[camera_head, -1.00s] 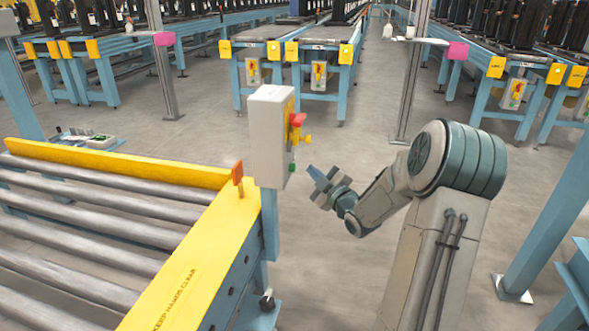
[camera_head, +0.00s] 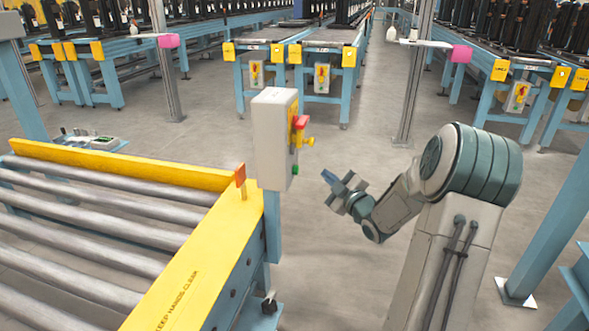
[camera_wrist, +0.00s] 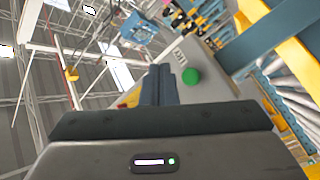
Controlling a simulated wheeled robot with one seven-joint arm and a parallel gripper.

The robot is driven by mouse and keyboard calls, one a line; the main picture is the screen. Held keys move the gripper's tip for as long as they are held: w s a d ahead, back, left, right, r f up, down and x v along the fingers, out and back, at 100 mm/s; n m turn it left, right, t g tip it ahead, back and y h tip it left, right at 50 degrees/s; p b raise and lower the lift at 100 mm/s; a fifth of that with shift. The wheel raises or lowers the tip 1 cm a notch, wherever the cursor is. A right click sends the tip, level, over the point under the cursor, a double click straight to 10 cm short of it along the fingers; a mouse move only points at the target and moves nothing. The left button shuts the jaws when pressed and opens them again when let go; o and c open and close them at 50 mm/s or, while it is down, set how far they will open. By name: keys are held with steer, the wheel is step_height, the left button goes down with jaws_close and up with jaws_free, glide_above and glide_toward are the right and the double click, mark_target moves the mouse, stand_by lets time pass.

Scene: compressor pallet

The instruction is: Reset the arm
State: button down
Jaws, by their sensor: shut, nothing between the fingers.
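My gripper (camera_head: 327,187) is in front of my arm in the head view, to the right of the control box and apart from it. Its fingers point up and to the left. In the wrist view the two fingers (camera_wrist: 160,84) lie together with nothing between them. My forearm is folded low beside my column, with the elbow bent.
A control box (camera_head: 275,138) with red, yellow and green buttons stands on a post beside the roller conveyor (camera_head: 185,285). Its green button (camera_wrist: 190,76) shows near my fingers in the wrist view. Open floor (camera_head: 335,285) lies between conveyor and arm. A blue post stands right.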

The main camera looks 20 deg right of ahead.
steer(key=shift+r, duration=0.1)
steer(key=s+a+r+m+g+h+p, duration=0.2)
steer(key=s+a+r+m+g+p, duration=0.15)
steer(key=r+p, duration=0.45)
steer(key=s+a+r+m+g+h+p, duration=0.2)
steer(key=a+r+g+h+p, duration=0.15)
steer(key=r+p, duration=0.45)
steer(key=s+a+r+m+g+p, duration=0.2)
steer(key=s+a+r+g+p, duration=0.1)
steer(key=s, duration=0.5)
steer(key=s+a+r+m+g+y+p, duration=0.1)
steer(key=s+a+r+m+g+p, duration=0.1)
steer(key=s+a+r+p, duration=0.3)
steer(key=s+a+r+m+g+y+p, duration=0.1)
steer(key=s+a+r+m+g+p, duration=0.1)
steer(key=s+r+p, duration=0.5)
steer(key=s+a+g+p, duration=0.1)
steer(key=s+a, duration=0.1)
steer(key=s, duration=0.4)
steer(key=shift+s+a+r+g, duration=0.15)
steer(key=shift+a+r+g, duration=0.15)
steer(key=shift+r+g, duration=0.1)
steer(key=shift+m, duration=0.25)
